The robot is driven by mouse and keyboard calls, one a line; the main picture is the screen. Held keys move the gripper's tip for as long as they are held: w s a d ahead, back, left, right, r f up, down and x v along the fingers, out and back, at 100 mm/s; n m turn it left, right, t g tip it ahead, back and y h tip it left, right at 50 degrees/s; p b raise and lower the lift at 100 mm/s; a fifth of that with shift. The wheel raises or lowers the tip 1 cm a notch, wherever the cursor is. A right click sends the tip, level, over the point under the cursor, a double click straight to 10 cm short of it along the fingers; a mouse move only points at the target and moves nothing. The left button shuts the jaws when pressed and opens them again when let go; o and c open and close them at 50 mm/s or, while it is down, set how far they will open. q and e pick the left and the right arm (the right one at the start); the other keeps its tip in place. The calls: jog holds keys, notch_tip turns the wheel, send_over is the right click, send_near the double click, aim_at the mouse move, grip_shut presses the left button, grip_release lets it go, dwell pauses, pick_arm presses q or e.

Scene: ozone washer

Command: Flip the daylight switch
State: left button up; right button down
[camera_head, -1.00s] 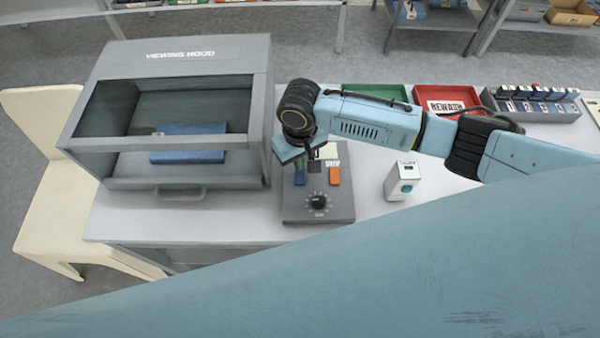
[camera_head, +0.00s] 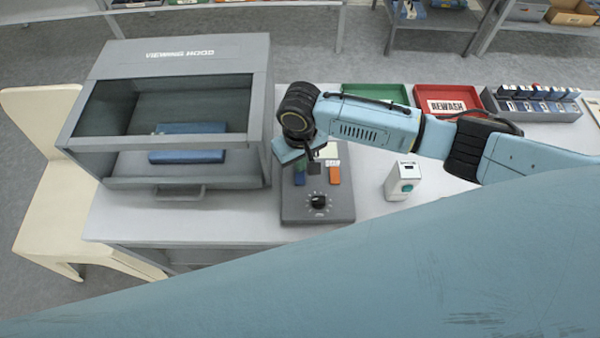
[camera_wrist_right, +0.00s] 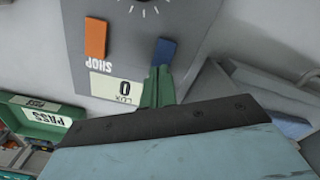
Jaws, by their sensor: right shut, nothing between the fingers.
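The control box (camera_head: 335,208) is a grey panel with a dial (camera_head: 318,202), an orange rocker switch (camera_head: 334,175) and a blue rocker switch (camera_head: 300,177). In the right wrist view the label SHOP stands by the orange switch (camera_wrist_right: 96,38), and a lux display (camera_wrist_right: 118,86) reads 0. Any label by the blue switch (camera_wrist_right: 164,52) is hidden behind my gripper. My right gripper (camera_wrist_right: 158,90) is shut and empty, its green fingertips close to the near end of the blue switch. I cannot tell whether they touch it. My left gripper is not in view.
The viewing hood (camera_head: 265,85) stands left of the box, with a blue object (camera_head: 187,157) inside. A small white device (camera_head: 403,180) stands to the right. Behind are a green tray (camera_head: 375,92), a red REWASH tray (camera_head: 447,102) and a grey rack (camera_head: 535,108).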

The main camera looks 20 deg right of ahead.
jog(key=shift+f, duration=0.55)
jog(key=shift+r, duration=0.1)
notch_tip(320, 180, up, 7)
jog(key=p, duration=0.8)
jog(key=shift+p, duration=0.35)
dwell(0.5)
